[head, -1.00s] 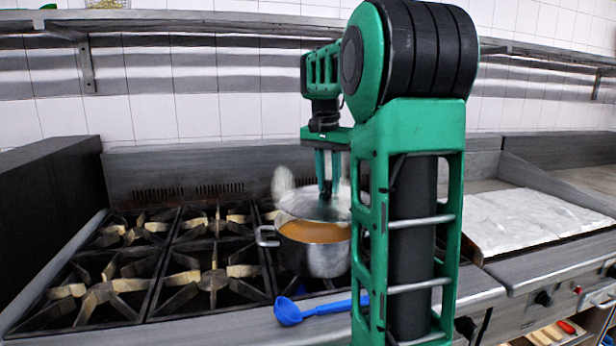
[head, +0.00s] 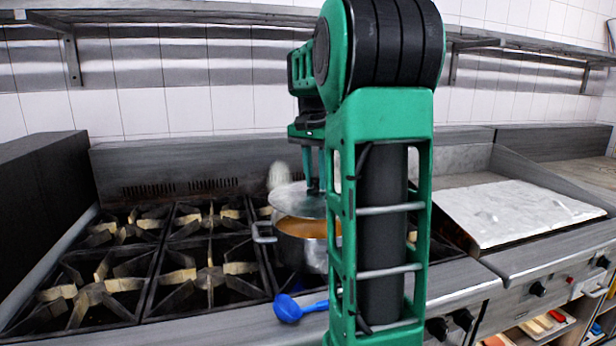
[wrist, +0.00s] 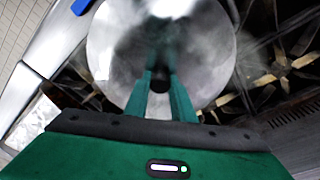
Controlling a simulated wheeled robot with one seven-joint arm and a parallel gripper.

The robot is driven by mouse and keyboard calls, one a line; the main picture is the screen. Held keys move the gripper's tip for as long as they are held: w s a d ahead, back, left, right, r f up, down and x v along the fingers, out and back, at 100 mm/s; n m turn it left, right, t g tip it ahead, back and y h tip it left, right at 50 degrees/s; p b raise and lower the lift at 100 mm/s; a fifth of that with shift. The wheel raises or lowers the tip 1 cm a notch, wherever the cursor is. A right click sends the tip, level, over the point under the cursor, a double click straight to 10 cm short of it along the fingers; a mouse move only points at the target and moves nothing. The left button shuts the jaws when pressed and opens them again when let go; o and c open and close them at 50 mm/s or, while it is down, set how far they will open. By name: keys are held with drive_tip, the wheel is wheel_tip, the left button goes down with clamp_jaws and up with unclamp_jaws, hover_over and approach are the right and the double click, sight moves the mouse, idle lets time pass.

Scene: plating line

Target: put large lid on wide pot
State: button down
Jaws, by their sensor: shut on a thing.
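The large lid (head: 292,203) is a round, flat, grey metal disc with a dark knob. My gripper (head: 313,188) is shut on the lid's knob and holds the lid over the wide pot. In the wrist view the lid (wrist: 112,45) fills the upper middle, with my gripper's fingers (wrist: 161,88) on its knob. The wide pot (head: 297,252) is steel with side handles and orange-brown contents, and stands on the stove. The contents show below the lid's near edge, so the lid looks raised or tilted. My arm hides the pot's right side.
A blue ladle (head: 289,308) lies on the stove's front edge, near the pot. Empty burner grates (head: 210,279) lie left of the pot. A pale blurred object (head: 279,176) stands behind it. A flat griddle (head: 515,212) is at the right, and a wall shelf (head: 190,20) runs above.

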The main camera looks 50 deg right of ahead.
drive_tip(key=shift+f, duration=2.2)
drive_tip(key=shift+s, duration=0.15)
drive_tip(key=shift+f, duration=0.35)
drive_tip(key=c, duration=1.4)
unclamp_jaws()
drive_tip(key=shift+c, duration=0.2)
drive_tip(key=shift+o, duration=0.7)
